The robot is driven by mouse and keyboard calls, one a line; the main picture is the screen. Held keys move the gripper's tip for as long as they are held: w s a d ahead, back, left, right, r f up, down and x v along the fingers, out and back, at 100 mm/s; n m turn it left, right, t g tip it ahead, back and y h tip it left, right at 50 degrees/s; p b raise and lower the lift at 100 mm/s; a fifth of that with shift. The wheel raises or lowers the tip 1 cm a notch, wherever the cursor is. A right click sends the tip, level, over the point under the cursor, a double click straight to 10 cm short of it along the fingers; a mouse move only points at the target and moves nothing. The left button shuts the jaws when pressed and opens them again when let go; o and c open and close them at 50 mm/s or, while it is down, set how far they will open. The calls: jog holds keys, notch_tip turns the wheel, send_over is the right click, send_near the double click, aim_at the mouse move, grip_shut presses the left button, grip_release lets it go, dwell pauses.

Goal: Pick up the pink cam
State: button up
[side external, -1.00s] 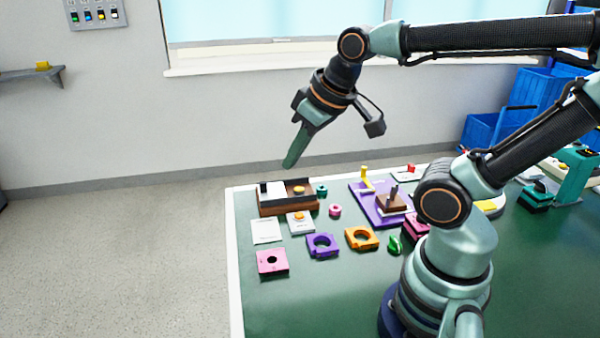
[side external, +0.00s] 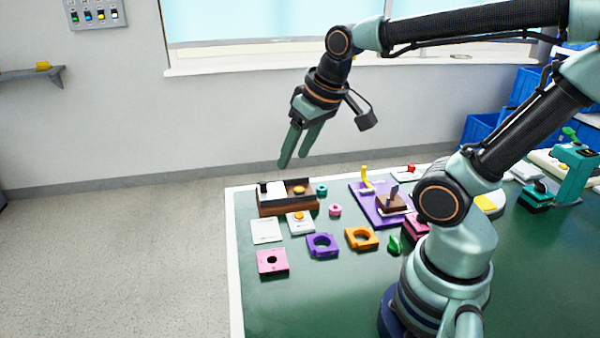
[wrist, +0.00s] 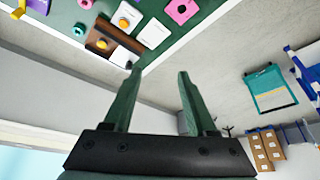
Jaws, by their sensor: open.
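The pink cam (side external: 272,262), a flat square piece with a round dark hole, lies on the green table near its left edge. In the wrist view a pink piece with a hole (wrist: 181,10), which looks like the same cam, shows at the top edge, partly cut off. My gripper (side external: 292,161) hangs in the air behind and above the table, well away from the cam. Its two green fingers are apart with nothing between them, as the wrist view (wrist: 160,74) also shows.
A purple cam (side external: 322,245) and an orange cam (side external: 362,238) lie right of the pink one. A purple base plate (side external: 366,206) carries upright parts.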

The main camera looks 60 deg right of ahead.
jog(key=w+d+f+m+g, duration=0.25)
jog(key=d+f+m, duration=0.25)
jog(key=d, duration=0.6)
jog(key=m+g, duration=0.2)
jog(key=m, duration=0.3)
send_over(335, 210)
jog(key=d, duration=0.2)
notch_tip(335, 210, down, 7)
jog(key=f, duration=0.6)
jog(key=shift+w+a+f, duration=0.2)
jog(key=shift+w+f, duration=0.1)
jog(key=shift+f, duration=0.05)
jog(key=shift+s+a+f, duration=0.1)
jog(key=shift+f, duration=1.25)
jog(key=shift+a+f, duration=0.1)
jog(key=shift+f, duration=1.2)
grip_shut()
